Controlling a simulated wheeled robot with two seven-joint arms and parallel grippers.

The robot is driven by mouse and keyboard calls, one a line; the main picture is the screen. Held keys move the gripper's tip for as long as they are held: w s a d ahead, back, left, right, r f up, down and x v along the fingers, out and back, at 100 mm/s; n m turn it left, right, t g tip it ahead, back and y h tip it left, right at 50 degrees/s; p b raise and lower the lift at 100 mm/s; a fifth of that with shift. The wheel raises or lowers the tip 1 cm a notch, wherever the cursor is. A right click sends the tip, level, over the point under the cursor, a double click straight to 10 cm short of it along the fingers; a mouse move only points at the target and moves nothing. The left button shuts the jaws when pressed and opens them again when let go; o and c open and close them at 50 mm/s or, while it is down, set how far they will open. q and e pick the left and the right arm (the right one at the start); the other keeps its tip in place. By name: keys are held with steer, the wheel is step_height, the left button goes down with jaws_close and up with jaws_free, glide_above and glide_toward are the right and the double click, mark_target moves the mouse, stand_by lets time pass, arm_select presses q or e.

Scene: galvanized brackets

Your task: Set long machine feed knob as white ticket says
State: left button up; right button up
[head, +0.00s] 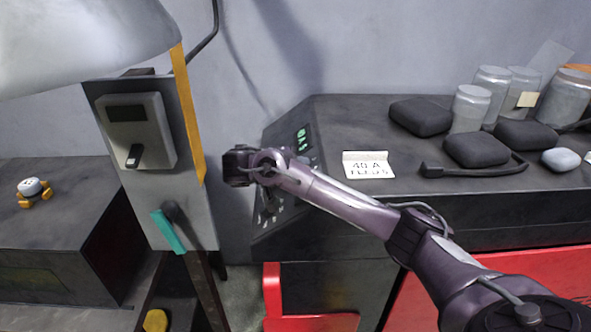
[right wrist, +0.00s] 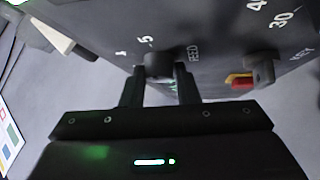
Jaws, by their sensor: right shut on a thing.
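The long dark machine (head: 345,115) stands along the wall with a green-lit display (head: 303,138) on its sloped left end. The white ticket (head: 368,168) stands on its top; its lettering seems to read "40 A" over "FEED 5", the last mark being unclear. My right gripper (head: 233,167) is at the machine's control end, hiding part of the panel. In the right wrist view its fingers (right wrist: 160,88) are shut on the dark feed knob (right wrist: 158,64), beside the word FEED. A "5" is printed near the knob; its pointer is not clear. My left gripper is not in view.
Another panel knob (right wrist: 260,72) and a red-yellow key piece (right wrist: 239,80) sit near printed 40 and 30. A grey panel box (head: 135,130) stands left. Dark pads (head: 420,116) and jars (head: 470,108) crowd the machine's right top.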

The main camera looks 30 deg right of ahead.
steer(key=o, duration=1)
steer(key=shift+r, duration=0.35)
step_height(320, 180, up, 4)
steer(key=shift+w+r+b, duration=0.1)
steer(key=shift+r+b, duration=0.1)
steer(key=shift+b, duration=0.6)
step_height(320, 180, up, 15)
steer(key=p, duration=1.2)
steer(key=shift+p, duration=0.3)
steer(key=shift+f, duration=0.1)
